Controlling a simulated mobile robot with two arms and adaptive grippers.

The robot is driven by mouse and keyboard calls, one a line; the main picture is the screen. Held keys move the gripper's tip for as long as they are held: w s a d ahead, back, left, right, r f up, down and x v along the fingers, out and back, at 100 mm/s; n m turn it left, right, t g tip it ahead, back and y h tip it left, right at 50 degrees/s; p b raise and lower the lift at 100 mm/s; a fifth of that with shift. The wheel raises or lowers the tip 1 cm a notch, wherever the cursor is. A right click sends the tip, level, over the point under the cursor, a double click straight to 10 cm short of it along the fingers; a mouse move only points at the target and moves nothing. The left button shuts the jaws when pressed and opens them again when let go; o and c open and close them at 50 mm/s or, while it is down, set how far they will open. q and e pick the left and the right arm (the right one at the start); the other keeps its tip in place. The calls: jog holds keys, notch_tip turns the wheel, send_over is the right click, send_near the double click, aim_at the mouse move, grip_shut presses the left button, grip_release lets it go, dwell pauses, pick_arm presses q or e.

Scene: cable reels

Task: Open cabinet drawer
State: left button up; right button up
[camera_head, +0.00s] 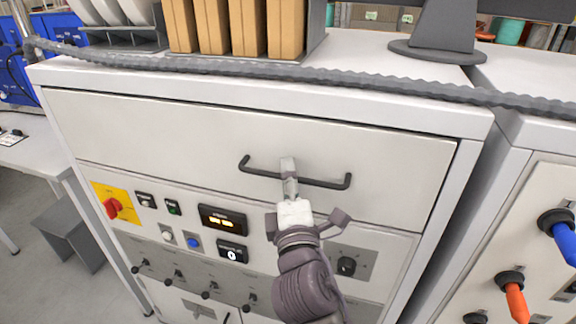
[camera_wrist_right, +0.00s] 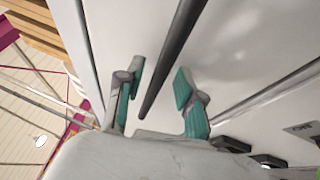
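The cabinet drawer (camera_head: 190,132) has a wide white front in the upper part of the cabinet. It sits in its frame, with a thin dark gap along its top edge. A dark bar handle (camera_head: 330,183) is fixed across its middle. My right gripper (camera_head: 289,178) is at the handle, near its centre. In the right wrist view the dark handle bar (camera_wrist_right: 172,55) runs between the two teal-padded fingers of my right gripper (camera_wrist_right: 160,85). The fingers are apart, with a gap visible on each side of the bar. My left gripper is not in view.
Below the drawer is a control panel with a red knob (camera_head: 112,208), buttons and switches. A grey cable (camera_head: 225,69) runs along the cabinet top, with brown boxes (camera_head: 248,28) behind. A second cabinet with orange and blue plugs (camera_head: 516,300) stands right.

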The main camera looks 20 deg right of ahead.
jog(key=shift+s+a+r, duration=0.1)
jog(key=shift+s+r, duration=0.05)
jog(key=shift+s, duration=0.15)
jog(key=shift+c, duration=0.6)
jog(key=c, duration=0.6)
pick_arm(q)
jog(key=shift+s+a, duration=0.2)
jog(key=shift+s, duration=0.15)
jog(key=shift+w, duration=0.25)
pick_arm(e)
jog(key=shift+a, duration=0.1)
